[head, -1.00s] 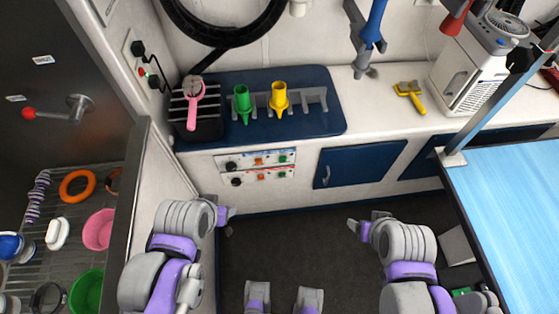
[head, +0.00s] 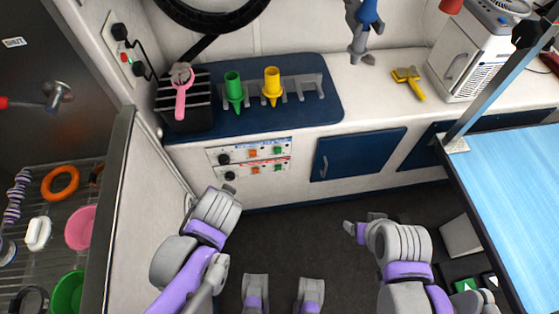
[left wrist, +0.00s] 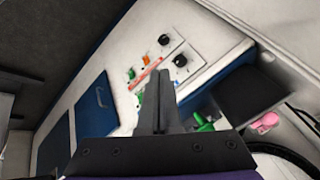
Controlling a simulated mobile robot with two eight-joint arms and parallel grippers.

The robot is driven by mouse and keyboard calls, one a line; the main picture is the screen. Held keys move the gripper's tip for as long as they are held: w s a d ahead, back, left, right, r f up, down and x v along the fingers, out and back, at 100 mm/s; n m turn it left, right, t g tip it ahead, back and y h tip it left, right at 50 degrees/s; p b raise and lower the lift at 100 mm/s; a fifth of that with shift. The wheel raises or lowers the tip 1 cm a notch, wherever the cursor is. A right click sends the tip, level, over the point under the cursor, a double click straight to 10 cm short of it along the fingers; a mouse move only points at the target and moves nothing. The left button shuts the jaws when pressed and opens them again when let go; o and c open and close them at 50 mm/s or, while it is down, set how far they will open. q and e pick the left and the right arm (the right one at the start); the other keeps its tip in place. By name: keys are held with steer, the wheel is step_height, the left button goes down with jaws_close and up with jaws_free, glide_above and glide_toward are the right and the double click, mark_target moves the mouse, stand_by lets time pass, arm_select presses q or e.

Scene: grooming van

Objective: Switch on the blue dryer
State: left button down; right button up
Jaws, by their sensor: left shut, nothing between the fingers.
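The control panel on the cabinet front has two rows. The upper, blue-marked row (head: 249,152) has a black knob (head: 224,159), an orange switch (head: 253,152) and a green one (head: 278,149). The lower row (head: 252,173) has a red stripe and similar controls. My left gripper (head: 228,188) is shut and empty, just below the panel's left part. In the left wrist view its fingers (left wrist: 160,88) cover part of the panel; the upper-row knob (left wrist: 180,60) shows beside them. My right gripper (head: 352,229) hangs over the floor; its opening is unclear. A blue nozzle (head: 367,14) hangs above the counter.
The counter holds a black striped box (head: 187,115) with a pink tool (head: 181,95), green (head: 233,90) and yellow (head: 272,84) nozzles in a rack, and a yellow brush (head: 408,82). A blue table (head: 510,190) stands right. The floor between is clear.

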mark_target(278, 150)
arm_select(q)
steer(key=w+d+f+m+t+b, duration=0.3)
steer(key=w+d+f+m+b, duration=0.1)
steer(key=d, duration=0.3)
steer(key=w+d+f+m+t+b, duration=0.4)
steer(key=w+d+f+m+b, duration=0.1)
steer(key=d+f+m+b, duration=0.1)
steer(key=d+f, duration=0.1)
steer(key=d, duration=0.1)
steer(key=shift+w+d+f+m+y, duration=0.2)
steer(key=shift+w+d+m+y, duration=0.1)
steer(key=shift+m+y, duration=0.1)
arm_select(e)
step_height(278, 150, down, 14)
steer(key=shift+r+g, duration=0.15)
steer(key=shift+g, duration=0.15)
steer(key=shift+w, duration=0.1)
